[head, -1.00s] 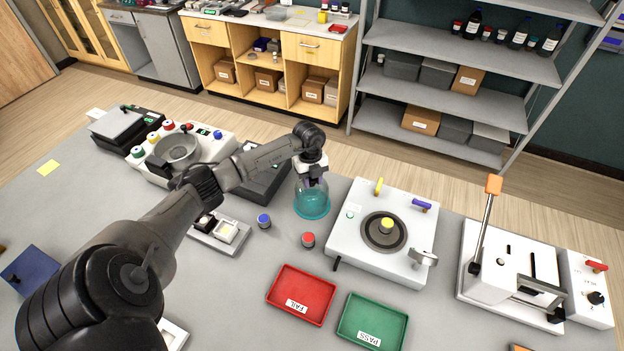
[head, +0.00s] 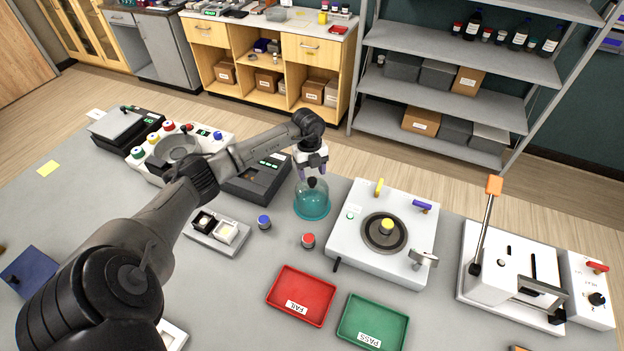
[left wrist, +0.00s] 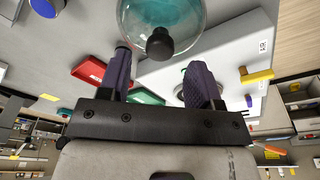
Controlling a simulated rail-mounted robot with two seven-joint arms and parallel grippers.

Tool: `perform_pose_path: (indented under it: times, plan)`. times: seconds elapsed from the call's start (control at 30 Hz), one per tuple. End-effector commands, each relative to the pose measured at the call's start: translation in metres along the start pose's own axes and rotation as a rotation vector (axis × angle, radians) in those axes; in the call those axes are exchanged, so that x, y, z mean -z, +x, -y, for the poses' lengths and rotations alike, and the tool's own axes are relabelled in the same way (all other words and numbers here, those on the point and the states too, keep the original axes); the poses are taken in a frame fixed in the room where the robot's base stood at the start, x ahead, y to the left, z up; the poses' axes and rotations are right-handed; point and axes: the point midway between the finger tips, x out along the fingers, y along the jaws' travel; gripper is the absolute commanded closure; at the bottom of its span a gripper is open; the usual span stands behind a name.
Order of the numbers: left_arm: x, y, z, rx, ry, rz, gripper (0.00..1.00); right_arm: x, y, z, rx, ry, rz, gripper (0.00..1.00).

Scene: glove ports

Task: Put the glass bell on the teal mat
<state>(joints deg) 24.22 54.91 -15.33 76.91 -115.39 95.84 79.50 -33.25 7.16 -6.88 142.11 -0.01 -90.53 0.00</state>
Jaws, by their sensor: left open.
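The clear glass bell (head: 325,197) with a dark knob stands upright in the middle of the table in the head view. The teal mat (head: 312,213) is a round patch showing through and under the glass; the bell appears to rest on it. My left gripper (head: 311,174) is open just above the bell's knob, apart from the glass. In the left wrist view, the open fingers of my left gripper (left wrist: 157,62) are spread either side of the knob's line, and the glass bell (left wrist: 160,18) lies beyond their tips. My right gripper is not in view.
A white machine with a round dark plate (head: 360,257) stands close to the right of the bell. A red cap (head: 308,240) and a blue cap (head: 264,222) sit in front. Red (head: 277,301) and green (head: 346,327) trays lie nearer. A dark device (head: 255,185) stands left.

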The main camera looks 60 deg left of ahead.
Motion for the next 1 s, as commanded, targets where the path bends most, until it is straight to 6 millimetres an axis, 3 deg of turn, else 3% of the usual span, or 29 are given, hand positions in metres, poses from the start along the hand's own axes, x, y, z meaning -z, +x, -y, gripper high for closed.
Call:
perform_pose_path:
  times: [0.2, 0.4, 0.53, 0.63, 0.77, 0.83, 1.0]
  plan:
    - [-0.001, -0.041, 0.000, 0.002, 0.001, 0.002, 0.42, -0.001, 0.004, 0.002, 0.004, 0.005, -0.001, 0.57]
    - [0.000, -0.067, 0.000, 0.001, 0.000, 0.001, 0.42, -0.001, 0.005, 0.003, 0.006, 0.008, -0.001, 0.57]
    - [0.003, -0.073, 0.002, 0.007, 0.010, -0.006, 0.42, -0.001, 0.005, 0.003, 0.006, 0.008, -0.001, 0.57]
    - [0.020, -0.062, 0.013, 0.063, 0.067, -0.049, 0.42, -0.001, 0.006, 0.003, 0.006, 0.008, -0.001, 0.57]
    - [0.079, -0.030, 0.044, 0.259, 0.225, -0.196, 0.42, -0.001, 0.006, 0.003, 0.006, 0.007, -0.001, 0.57]
    - [0.125, -0.015, 0.062, 0.419, 0.311, -0.310, 0.42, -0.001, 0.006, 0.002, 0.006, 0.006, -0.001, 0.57]
    - [0.230, -0.009, 0.088, 0.868, 0.367, -0.582, 0.42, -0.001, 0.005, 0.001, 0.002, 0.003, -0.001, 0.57]
